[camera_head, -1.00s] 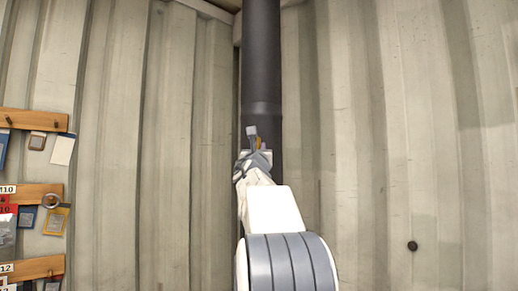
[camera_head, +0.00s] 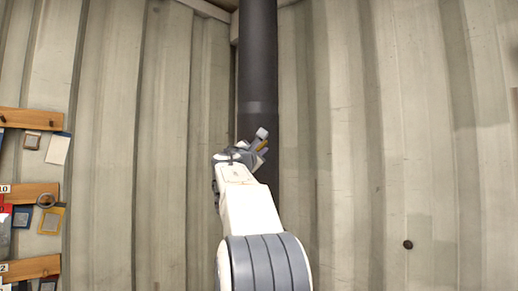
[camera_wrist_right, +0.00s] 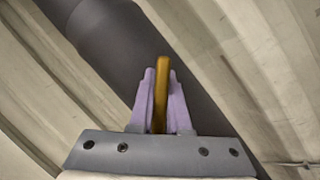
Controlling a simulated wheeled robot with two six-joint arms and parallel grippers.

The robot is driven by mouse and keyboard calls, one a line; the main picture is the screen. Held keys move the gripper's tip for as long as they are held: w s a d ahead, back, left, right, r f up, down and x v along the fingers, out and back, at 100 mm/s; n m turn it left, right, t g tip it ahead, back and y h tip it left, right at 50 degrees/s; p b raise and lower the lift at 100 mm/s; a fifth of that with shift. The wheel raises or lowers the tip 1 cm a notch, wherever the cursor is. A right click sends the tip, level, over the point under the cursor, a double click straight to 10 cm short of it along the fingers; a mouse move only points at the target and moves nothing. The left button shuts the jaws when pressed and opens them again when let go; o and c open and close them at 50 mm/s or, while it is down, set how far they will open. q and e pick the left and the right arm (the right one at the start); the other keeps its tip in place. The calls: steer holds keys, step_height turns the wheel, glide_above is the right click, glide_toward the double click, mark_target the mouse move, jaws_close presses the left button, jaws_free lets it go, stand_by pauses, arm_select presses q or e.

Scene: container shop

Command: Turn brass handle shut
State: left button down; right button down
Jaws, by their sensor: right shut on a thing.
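The brass handle (camera_wrist_right: 162,85) is a thin golden bar in the right wrist view, standing between the two purple fingers. My right gripper (camera_wrist_right: 159,105) is shut on it, with the handle's end reaching past the fingertips. In the head view the handle (camera_head: 264,146) is a small golden piece at my right gripper (camera_head: 263,143), in front of the dark pipe (camera_head: 258,75). The pipe crosses the right wrist view diagonally behind the fingers. The handle's mount on the pipe is hidden by the gripper. My left gripper is not in view.
Corrugated pale metal walls (camera_head: 340,120) meet in a corner behind the pipe. Wooden rails (camera_head: 30,118) with hanging tags and small packets are on the left wall. A dark round knob or hole (camera_head: 408,244) is on the right wall. Space beside the pipe is free.

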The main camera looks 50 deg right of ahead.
steer(key=shift+s+d+f+m+g+y+p, duration=0.1)
steer(key=shift+f+m+g+y+p, duration=0.3)
steer(key=shift+m, duration=1.25)
steer(key=shift+s+d+f+m+g+y+p, duration=0.15)
steer(key=shift+m+g+y+p, duration=0.35)
steer(key=shift+m, duration=1.1)
steer(key=shift+f+m+g+y+p, duration=0.25)
steer(key=shift+m+g, duration=0.35)
steer(key=shift+m, duration=1.05)
steer(key=c, duration=0.9)
jaws_free()
steer(key=b+v, duration=0.5)
steer(key=v, duration=0.5)
steer(key=shift+s+a, duration=0.1)
steer(key=shift+a, duration=0.15)
